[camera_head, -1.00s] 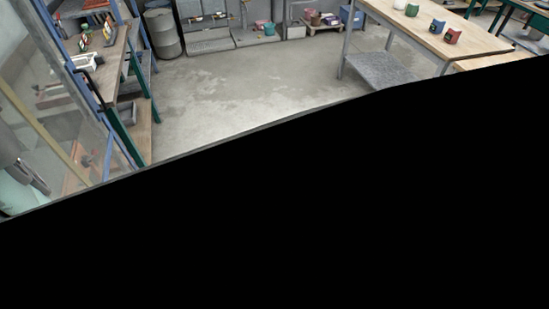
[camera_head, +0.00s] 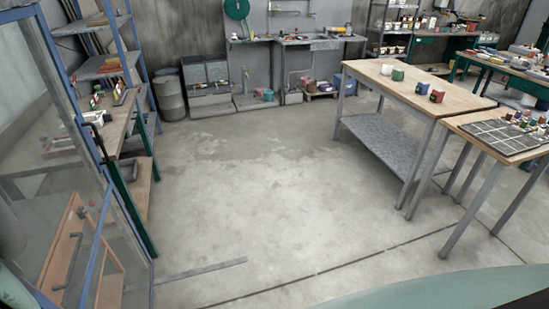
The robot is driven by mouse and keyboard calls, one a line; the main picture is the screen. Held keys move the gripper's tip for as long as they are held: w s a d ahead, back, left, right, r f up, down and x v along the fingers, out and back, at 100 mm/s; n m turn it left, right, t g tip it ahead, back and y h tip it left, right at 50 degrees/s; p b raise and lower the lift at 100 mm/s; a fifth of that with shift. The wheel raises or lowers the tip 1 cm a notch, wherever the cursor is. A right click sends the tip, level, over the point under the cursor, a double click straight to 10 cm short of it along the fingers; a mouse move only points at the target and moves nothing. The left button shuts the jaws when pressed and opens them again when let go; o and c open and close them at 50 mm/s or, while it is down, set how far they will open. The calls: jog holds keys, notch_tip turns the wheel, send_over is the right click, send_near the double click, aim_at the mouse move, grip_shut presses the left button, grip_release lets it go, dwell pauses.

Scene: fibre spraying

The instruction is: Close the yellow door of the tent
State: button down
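No clearly yellow door shows in the head camera view. At the left edge stands a tall see-through panel (camera_head: 35,110) in a blue frame (camera_head: 62,75). I cannot tell whether it belongs to the tent. Behind or through its lower part shows an orange-brown panel (camera_head: 58,245) with a dark bar handle. A black handle-like piece (camera_head: 97,140) shows beside the blue frame. My gripper is not in view.
A wooden table (camera_head: 410,80) with cups stands at the right, beside a second table (camera_head: 462,122) bearing a dark gridded tray. Blue shelving (camera_head: 137,65) and a barrel (camera_head: 168,98) stand at the left back. The concrete floor (camera_head: 265,190) is open in the middle.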

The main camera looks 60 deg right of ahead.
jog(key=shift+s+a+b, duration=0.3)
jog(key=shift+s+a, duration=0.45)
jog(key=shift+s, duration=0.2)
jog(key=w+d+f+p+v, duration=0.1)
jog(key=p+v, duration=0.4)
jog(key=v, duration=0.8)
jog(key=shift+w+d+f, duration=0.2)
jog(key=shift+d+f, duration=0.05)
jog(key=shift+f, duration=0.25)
